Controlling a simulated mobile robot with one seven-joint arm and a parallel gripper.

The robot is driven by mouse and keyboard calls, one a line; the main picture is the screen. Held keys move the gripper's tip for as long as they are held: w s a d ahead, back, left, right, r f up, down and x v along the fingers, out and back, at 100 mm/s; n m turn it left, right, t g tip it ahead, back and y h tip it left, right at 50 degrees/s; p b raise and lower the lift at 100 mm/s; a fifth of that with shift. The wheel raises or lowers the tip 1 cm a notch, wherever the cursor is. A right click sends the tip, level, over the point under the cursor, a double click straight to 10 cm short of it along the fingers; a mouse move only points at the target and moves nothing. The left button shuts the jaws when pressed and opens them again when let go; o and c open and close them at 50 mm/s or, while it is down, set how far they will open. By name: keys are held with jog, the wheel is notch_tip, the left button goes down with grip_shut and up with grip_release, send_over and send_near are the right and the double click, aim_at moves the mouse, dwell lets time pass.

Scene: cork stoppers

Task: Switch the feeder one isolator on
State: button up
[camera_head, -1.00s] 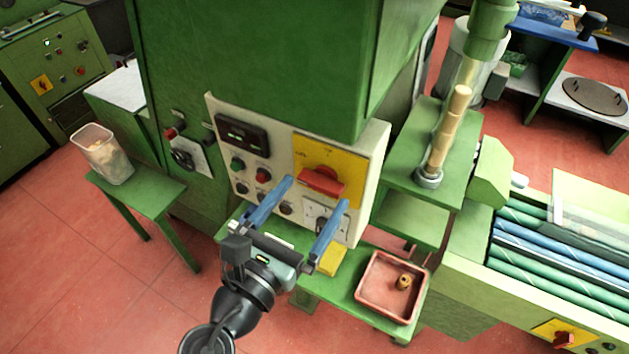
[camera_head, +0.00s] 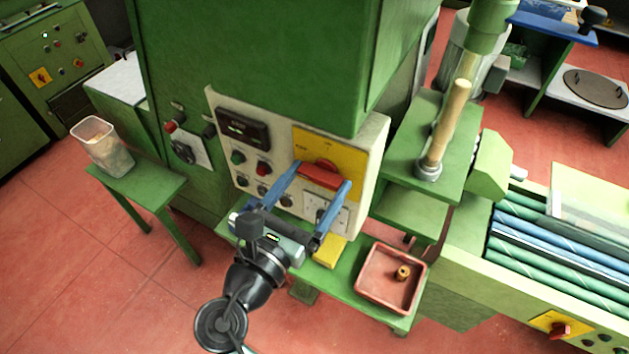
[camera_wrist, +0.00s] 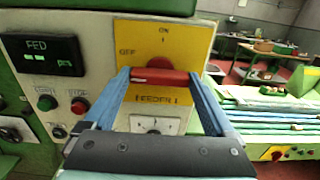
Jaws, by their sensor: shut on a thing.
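The isolator has a red handle (camera_head: 320,178) on a yellow plate (camera_head: 352,158) at the right of the pale control panel. In the wrist view the red handle (camera_wrist: 158,77) lies level across its round red hub, above the label "FEEDER I". The yellow plate (camera_wrist: 190,38) reads "ON" at the top and "OFF" at the left. My gripper (camera_head: 323,176) has its blue fingers at the two ends of the handle, shut on it. In the wrist view my gripper (camera_wrist: 158,75) spans the bar from left to right. Nothing else is held.
The panel also carries a display (camera_wrist: 40,56), a green button (camera_wrist: 47,102) and a red button (camera_wrist: 79,105). Below stand a yellow block (camera_head: 328,252) and a red tray (camera_head: 365,290) with a cork on the green bench. A tall green machine body (camera_head: 250,60) rises above.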

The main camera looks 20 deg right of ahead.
jog(key=m+b, duration=0.1)
jog(key=m, duration=0.3)
jog(key=shift+f+m, duration=0.1)
jog(key=shift+m, duration=0.2)
jog(key=m+b, duration=0.2)
jog(key=m, duration=0.2)
jog(key=shift+m+b, duration=0.3)
jog(key=shift+b, duration=0.1)
jog(key=m+b, duration=0.3)
jog(key=m, duration=0.1)
jog(key=shift+f, duration=0.1)
jog(key=shift+m+b, duration=1.55)
jog(key=shift+m, duration=0.85)
jog(key=o, duration=1.1)
jog(key=shift+c, duration=0.2)
